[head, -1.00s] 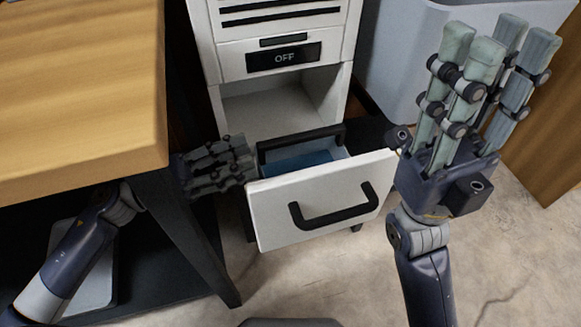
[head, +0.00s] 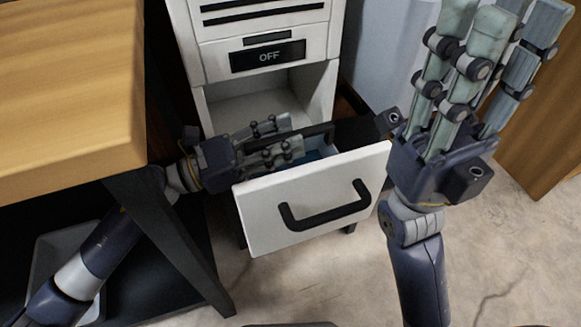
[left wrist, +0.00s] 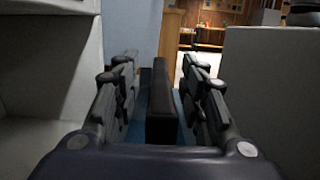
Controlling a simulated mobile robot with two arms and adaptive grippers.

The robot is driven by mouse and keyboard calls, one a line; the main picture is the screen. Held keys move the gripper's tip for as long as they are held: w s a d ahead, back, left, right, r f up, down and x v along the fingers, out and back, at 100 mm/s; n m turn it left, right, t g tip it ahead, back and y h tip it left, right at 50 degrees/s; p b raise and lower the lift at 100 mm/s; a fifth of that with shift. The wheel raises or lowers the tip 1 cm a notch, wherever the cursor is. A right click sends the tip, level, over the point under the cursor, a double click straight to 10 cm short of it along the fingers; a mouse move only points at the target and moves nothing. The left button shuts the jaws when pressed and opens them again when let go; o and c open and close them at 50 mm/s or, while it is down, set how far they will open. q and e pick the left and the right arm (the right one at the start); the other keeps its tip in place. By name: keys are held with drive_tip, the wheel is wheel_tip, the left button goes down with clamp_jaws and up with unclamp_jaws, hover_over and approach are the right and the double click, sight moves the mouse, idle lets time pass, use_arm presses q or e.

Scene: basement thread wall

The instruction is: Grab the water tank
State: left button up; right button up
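The water tank (head: 312,156) sits in the pulled-out white drawer (head: 270,212) of a white machine; a strip of its blue inside shows. A black bar (head: 318,131) runs across its top. My left gripper (head: 285,138) reaches over the drawer from the left, at the bar. In the left wrist view, its fingers (left wrist: 160,80) are open on both sides of the bar (left wrist: 160,110), with gaps and blue (left wrist: 182,108) below. Much of the tank is hidden by the hand and drawer front. My right gripper (head: 490,50) is raised, open and empty, to the right of the drawer.
The machine (head: 262,20) shows "OFF" above an open recess (head: 255,95). A wooden-topped table (head: 70,90) with a dark leg stands at left, close to my left arm. A grey bin (head: 385,50) stands behind at right. Concrete floor (head: 330,275) lies clear in front of the drawer.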

use_arm(q)
clamp_jaws()
drive_tip(key=shift+r, duration=0.1)
drive_tip(key=shift+r, duration=0.15)
